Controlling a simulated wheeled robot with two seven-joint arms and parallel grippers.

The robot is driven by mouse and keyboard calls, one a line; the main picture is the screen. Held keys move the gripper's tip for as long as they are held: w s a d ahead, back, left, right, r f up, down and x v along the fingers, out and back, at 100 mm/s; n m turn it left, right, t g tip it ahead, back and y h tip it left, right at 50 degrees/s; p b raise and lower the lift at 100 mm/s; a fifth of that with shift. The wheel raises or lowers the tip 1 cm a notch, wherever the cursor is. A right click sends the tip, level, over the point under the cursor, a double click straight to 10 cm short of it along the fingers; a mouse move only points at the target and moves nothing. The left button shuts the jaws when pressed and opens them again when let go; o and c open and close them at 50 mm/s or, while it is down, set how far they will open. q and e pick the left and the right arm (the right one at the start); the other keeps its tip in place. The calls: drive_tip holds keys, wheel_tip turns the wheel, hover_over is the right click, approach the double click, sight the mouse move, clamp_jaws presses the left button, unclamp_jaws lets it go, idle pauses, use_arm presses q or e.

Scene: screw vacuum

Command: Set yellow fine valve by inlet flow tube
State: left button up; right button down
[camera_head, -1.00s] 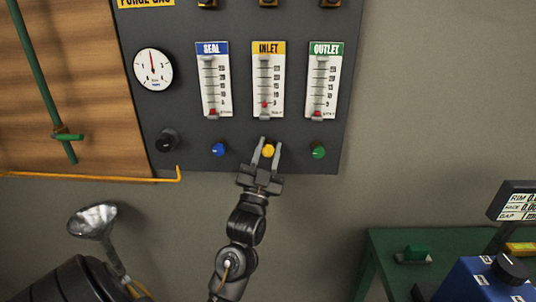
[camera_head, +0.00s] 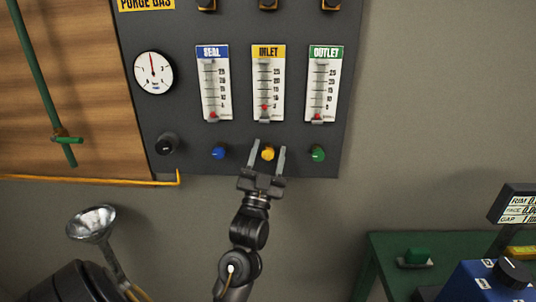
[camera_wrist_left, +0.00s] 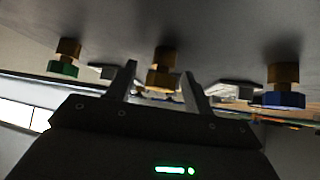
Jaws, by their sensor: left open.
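The yellow fine valve (camera_head: 268,153) is a small round knob on the dark panel below the inlet flow tube (camera_head: 268,85). The inlet tube has a yellow label and a red float low on its scale. My left gripper (camera_head: 267,155) is open, with one finger on each side of the yellow knob and gaps visible. In the left wrist view the yellow valve (camera_wrist_left: 164,72) shows beyond and between the spread fingers (camera_wrist_left: 158,85). My right gripper is not in view.
The blue knob (camera_head: 219,153) and green knob (camera_head: 317,153) flank the yellow one. The seal tube (camera_head: 213,85) and outlet tube (camera_head: 323,85) are above them. A black knob (camera_head: 166,143) and gauge (camera_head: 154,71) are at left. A yellow pipe (camera_head: 90,180) runs below.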

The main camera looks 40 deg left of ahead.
sight(267, 159)
use_arm(q)
drive_tip(key=b+v, duration=0.2)
drive_tip(key=v, duration=0.4)
drive_tip(key=shift+f, duration=0.2)
drive_tip(key=b+v, duration=0.1)
drive_tip(key=v, duration=0.3)
drive_tip(key=shift+s, duration=0.25)
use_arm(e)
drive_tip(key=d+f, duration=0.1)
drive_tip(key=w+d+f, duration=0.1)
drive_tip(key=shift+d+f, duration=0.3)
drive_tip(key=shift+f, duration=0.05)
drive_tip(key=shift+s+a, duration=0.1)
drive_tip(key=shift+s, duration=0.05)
use_arm(q)
drive_tip(key=shift+d, duration=0.1)
